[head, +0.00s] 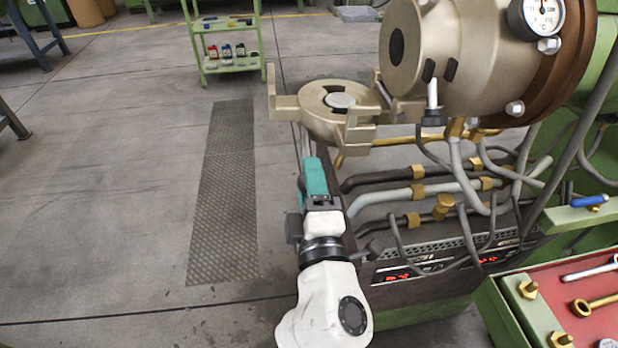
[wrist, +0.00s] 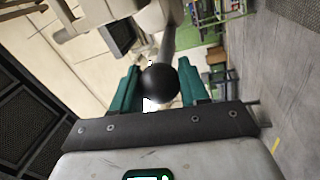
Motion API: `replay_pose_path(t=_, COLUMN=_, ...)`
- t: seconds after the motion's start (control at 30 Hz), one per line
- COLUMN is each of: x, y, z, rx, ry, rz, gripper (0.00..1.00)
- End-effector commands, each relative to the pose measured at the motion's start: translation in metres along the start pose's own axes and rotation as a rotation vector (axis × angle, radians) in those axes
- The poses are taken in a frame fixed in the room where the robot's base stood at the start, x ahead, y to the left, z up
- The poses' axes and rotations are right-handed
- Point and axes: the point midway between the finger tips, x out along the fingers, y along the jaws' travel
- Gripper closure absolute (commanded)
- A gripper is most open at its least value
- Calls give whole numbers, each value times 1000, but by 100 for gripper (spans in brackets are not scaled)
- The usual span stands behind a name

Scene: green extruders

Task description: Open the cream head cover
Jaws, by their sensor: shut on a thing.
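The cream head cover (head: 312,122) is a metal ring plate with lugs and a pale round centre. It is swung out to the left of the cream extruder head (head: 430,50), joined to it by a hinge (head: 400,108) on its right. The round opening of the head is exposed. My gripper (head: 312,165) is just below the cover, its teal fingers shut on the cover's handle (head: 303,140). In the wrist view, the handle's black ball knob (wrist: 158,82) sits between the two teal fingers and its grey rod runs up away from them.
Pipes with brass fittings (head: 417,190) and a dark machine base lie right of my arm. A red-lined tool tray (head: 590,305) is at lower right. A green trolley (head: 228,62) stands behind. The floor to the left is open, with a ribbed metal strip (head: 225,190).

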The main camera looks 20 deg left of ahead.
Motion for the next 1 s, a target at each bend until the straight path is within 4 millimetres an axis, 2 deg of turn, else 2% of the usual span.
replay_pose_path(t=0.53, x=0, y=0, z=3, rx=-12, ry=-2, rz=3, gripper=100)
replay_pose_path(t=0.57, x=0, y=0, z=3, rx=-12, ry=-2, rz=3, gripper=53)
replay_pose_path(t=0.8, x=0, y=0, z=2, rx=-12, ry=0, rz=3, gripper=32)
replay_pose_path(t=1.0, x=0, y=-1, z=1, rx=-12, ry=1, rz=1, gripper=32)
